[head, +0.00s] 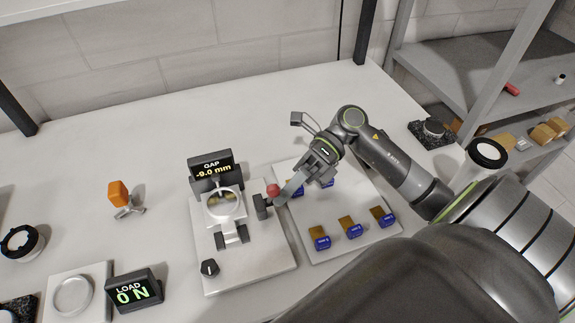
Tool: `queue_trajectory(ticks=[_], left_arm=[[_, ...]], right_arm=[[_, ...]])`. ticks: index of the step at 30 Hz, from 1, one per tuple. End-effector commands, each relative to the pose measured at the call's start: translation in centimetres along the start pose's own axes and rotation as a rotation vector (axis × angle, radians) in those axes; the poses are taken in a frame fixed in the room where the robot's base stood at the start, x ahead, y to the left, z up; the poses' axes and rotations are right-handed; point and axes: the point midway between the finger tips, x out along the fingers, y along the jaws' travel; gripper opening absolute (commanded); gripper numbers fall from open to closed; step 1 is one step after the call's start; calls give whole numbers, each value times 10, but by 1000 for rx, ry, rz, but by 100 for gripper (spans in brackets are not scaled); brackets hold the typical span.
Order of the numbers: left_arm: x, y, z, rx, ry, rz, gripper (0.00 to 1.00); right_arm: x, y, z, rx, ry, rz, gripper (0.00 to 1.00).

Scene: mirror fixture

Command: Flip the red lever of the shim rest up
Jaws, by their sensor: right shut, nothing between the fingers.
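The mirror fixture (277,268) stands on the table with a display (211,166) reading GAP -9.0 mm and a round mirror in a ring (224,203). A red knob (273,190), which looks like the end of the lever, sits at its right side near a dark block (262,207). My right gripper (282,198) is shut and empty, with its fingertips close beside the red knob on its right. I cannot tell whether they touch. The lever's arm is mostly hidden, so its tilt is unclear. My left gripper is not in view.
A pale tray (340,243) with several blue-and-brown blocks lies right of the fixture, partly under my right arm. A LOAD 0 N display (135,290) and an orange-topped tool (119,194) stand at left. A grey shelf (480,75) is at right. The table's back is clear.

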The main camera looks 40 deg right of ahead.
Motion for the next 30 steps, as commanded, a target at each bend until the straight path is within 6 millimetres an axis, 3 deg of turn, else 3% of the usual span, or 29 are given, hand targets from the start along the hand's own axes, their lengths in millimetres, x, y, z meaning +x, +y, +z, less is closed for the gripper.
queue_trajectory(ticks=[22,26,30], left_arm=[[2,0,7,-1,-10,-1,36],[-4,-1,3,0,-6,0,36],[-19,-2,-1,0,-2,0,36]], right_arm=[[-2,3,1,-3,-1,-1,0],[-7,12,9,-5,-1,-3,0],[-19,34,28,-9,-7,-2,0]])
